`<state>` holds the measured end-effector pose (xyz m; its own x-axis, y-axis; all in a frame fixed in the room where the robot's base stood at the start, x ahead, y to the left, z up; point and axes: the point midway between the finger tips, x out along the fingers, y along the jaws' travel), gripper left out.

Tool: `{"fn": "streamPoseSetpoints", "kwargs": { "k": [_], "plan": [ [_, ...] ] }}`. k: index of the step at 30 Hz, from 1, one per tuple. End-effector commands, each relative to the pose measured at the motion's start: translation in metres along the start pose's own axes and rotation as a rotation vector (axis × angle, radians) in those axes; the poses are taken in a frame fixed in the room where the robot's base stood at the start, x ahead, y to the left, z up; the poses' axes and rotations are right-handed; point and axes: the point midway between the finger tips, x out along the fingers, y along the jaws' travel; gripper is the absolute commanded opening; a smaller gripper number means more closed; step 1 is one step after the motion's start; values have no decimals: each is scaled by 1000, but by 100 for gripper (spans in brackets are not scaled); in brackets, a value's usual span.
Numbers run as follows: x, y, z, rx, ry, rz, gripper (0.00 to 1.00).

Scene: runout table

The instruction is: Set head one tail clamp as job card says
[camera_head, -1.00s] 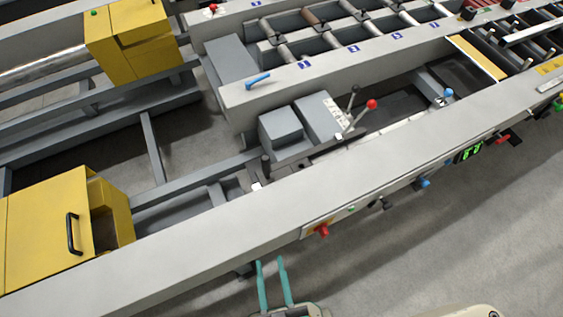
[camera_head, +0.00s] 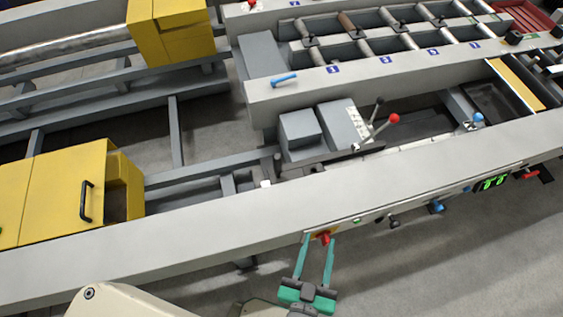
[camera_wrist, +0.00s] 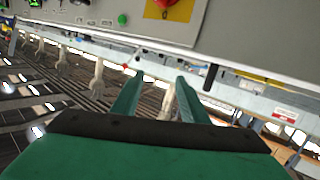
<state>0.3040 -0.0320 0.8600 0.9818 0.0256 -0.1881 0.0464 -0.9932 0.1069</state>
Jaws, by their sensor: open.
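I cannot tell for sure which part is the head one tail clamp, and no job card is readable. A lever with a red knob (camera_head: 393,118) and a shorter black-knobbed lever (camera_head: 377,103) stand by a grey box (camera_head: 343,124) between the rails. A blue handle (camera_head: 284,79) lies on the rear rail, and a blue knob (camera_head: 478,117) stands farther right. My gripper (camera_head: 318,238) is open and empty at the front rail's outer face, its teal fingers near a red button (camera_head: 323,237). In the wrist view my gripper (camera_wrist: 158,80) has nothing between its fingertips.
The front rail (camera_head: 200,218) runs across the view. Its outer face carries a black knob (camera_head: 392,221), a blue knob (camera_head: 437,207) and a green-lit display (camera_head: 493,183). Yellow boxes (camera_head: 55,195) stand at left. Numbered rollers lie behind. Floor (camera_head: 440,270) is clear at lower right.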

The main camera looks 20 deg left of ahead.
Motion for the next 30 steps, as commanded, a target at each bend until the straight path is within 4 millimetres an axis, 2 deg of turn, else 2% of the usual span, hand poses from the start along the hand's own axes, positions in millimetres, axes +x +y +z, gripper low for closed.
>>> {"fn": "streamPoseSetpoints", "kwargs": {
  "k": [1,8,15,21,30],
  "plan": [
    [20,8,-7,-22,23,2,40],
    [98,47,-41,-77,87,63,40],
    [169,90,-99,-57,169,187,40],
    [213,124,-156,28,242,313,40],
    [250,173,-232,272,340,523,40]
  ]
}}
